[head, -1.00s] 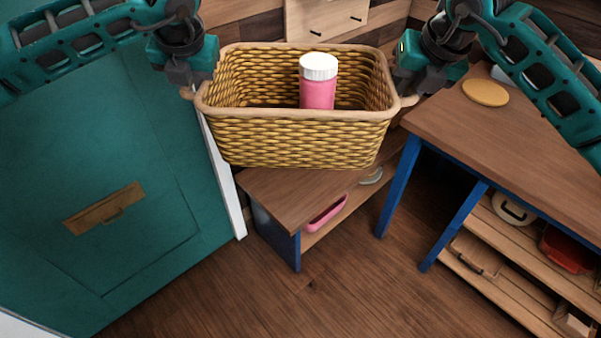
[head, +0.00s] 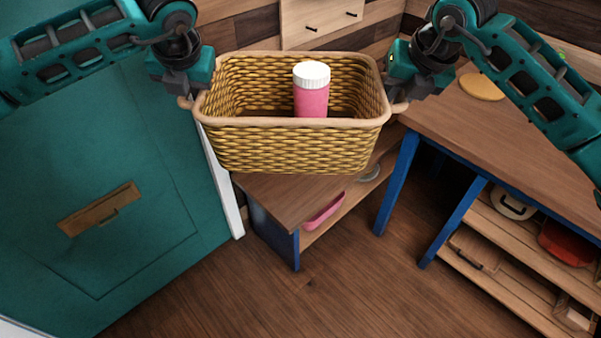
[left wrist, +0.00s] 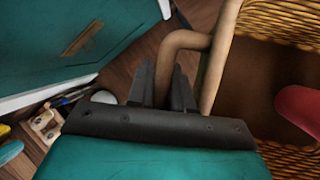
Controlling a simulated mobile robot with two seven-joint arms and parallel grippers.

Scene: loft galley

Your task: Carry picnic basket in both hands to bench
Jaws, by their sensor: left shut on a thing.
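The woven picnic basket (head: 290,148) hangs level in the head view, between my two grippers. A pink bottle with a white lid (head: 311,98) stands inside it. My left gripper (head: 187,97) is shut on the basket's left handle; in the left wrist view its dark fingers (left wrist: 172,88) close around the tan wooden handle (left wrist: 182,42). My right gripper (head: 398,98) is at the right handle, its fingertips mostly hidden, and the basket stays level between both hands. A low brown-topped bench with blue ends (head: 285,202) shows below the basket, its far part hidden by it.
A taller wooden table with blue legs (head: 520,130) stands at the right, with a round tan disc (head: 482,87) on top and loaded shelves below. A teal door (head: 110,230) fills the left. A pink tray (head: 323,212) sits under the bench. The front floor is clear.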

